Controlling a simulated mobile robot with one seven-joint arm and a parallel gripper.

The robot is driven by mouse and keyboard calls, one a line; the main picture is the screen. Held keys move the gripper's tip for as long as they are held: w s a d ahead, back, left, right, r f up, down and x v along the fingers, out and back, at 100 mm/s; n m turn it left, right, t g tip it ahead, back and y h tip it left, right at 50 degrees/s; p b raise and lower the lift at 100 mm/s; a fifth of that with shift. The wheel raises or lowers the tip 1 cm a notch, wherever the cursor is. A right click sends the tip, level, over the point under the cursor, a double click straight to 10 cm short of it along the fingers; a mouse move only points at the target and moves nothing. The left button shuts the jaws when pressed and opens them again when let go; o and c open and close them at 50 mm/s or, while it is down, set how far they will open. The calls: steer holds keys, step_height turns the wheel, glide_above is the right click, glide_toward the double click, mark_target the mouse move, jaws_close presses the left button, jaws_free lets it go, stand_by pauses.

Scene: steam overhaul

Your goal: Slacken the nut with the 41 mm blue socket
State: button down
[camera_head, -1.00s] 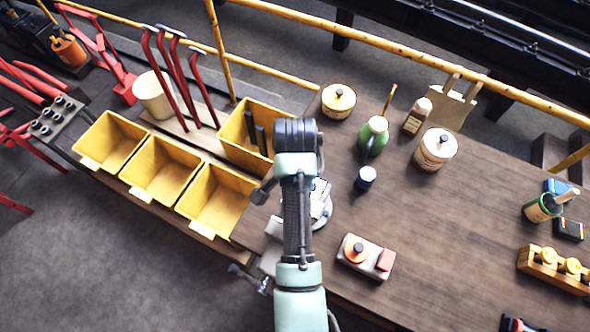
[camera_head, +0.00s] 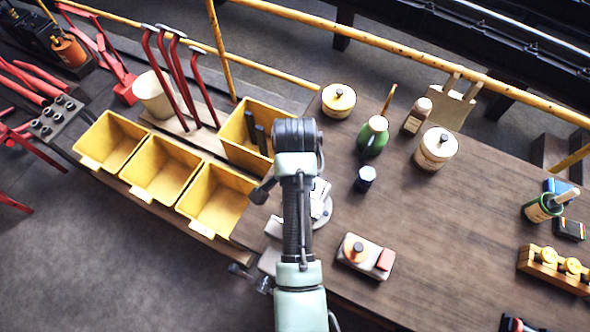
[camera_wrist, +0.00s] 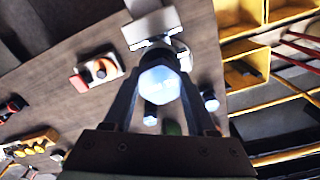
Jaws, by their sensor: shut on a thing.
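My gripper (camera_wrist: 160,90) shows in the wrist view with its two dark fingers closed on a pale blue, six-sided piece, which I take to be the blue socket (camera_wrist: 158,84). The socket faces the camera end-on; its size mark is not readable. Just beyond it in the picture is a pale grey metal fixture (camera_wrist: 150,27) at the bench edge. I cannot tell whether the socket touches it. The nut cannot be made out and may be hidden behind the socket. In the head view my arm covers the gripper and the socket; part of a grey round base (camera_head: 322,213) shows beside it.
The wooden bench (camera_head: 455,230) holds a block with an orange knob (camera_head: 353,250), a dark blue pot (camera_head: 366,178), a green can (camera_head: 373,136) and cream tins (camera_head: 436,150). Yellow bins (camera_head: 214,204) and red-handled tools (camera_head: 183,75) stand left.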

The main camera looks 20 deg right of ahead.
steer(key=shift+f+b, duration=1.05)
steer(key=shift+f, duration=0.9)
steer(key=c, duration=0.8)
jaws_free()
jaws_close()
steer(key=shift+r+n+p, duration=0.15)
steer(key=shift+n+p, duration=0.4)
steer(key=shift+n, duration=0.35)
steer(key=shift+n+p, duration=0.35)
steer(key=shift+n, duration=0.75)
